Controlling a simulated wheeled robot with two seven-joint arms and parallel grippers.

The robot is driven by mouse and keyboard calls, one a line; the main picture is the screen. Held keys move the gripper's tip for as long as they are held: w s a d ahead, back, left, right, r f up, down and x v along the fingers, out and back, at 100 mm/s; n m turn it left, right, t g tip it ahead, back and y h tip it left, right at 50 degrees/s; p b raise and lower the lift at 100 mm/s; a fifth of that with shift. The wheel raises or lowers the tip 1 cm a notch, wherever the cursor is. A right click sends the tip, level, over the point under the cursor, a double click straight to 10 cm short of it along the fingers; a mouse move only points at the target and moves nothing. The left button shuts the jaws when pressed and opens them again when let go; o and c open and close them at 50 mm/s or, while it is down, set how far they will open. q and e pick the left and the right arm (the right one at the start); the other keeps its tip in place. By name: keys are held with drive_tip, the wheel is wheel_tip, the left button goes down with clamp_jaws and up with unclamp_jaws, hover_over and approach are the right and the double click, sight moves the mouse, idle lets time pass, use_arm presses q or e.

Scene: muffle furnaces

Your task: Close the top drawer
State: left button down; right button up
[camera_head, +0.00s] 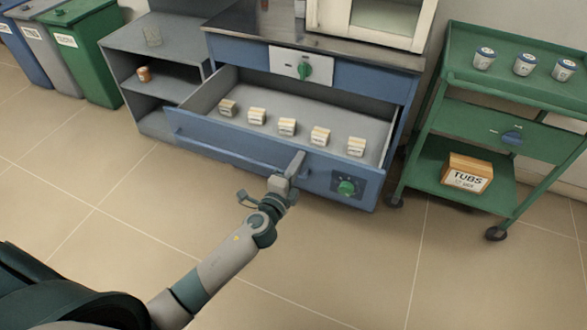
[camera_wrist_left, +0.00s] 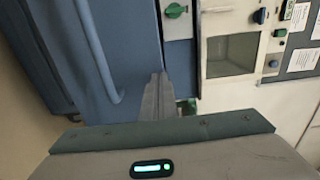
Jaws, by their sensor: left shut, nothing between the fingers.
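The drawer (camera_head: 205,133) of the blue cabinet stands pulled out, its blue front toward me. It has a long bar handle, and a green knob (camera_head: 347,187) sits at its right end. Several small white boxes lie inside. My left gripper (camera_head: 297,160) is shut and empty at the drawer front, right of the middle. I cannot tell whether it touches the front. In the left wrist view my shut fingers (camera_wrist_left: 156,92) show against blue panels, with a bar handle (camera_wrist_left: 98,50) to their left. My right gripper is out of view.
The cabinet's upper panel carries another green knob (camera_head: 304,69). A white furnace (camera_head: 375,20) stands on its dark top. A green cart (camera_head: 497,137) with tubs and a box stands at right. A grey shelf (camera_head: 150,45) and bins (camera_head: 85,45) are at left. The tiled floor in front is clear.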

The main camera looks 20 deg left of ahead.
use_arm(q)
drive_tip(key=shift+w, duration=0.25)
drive_tip(key=shift+w, duration=0.1)
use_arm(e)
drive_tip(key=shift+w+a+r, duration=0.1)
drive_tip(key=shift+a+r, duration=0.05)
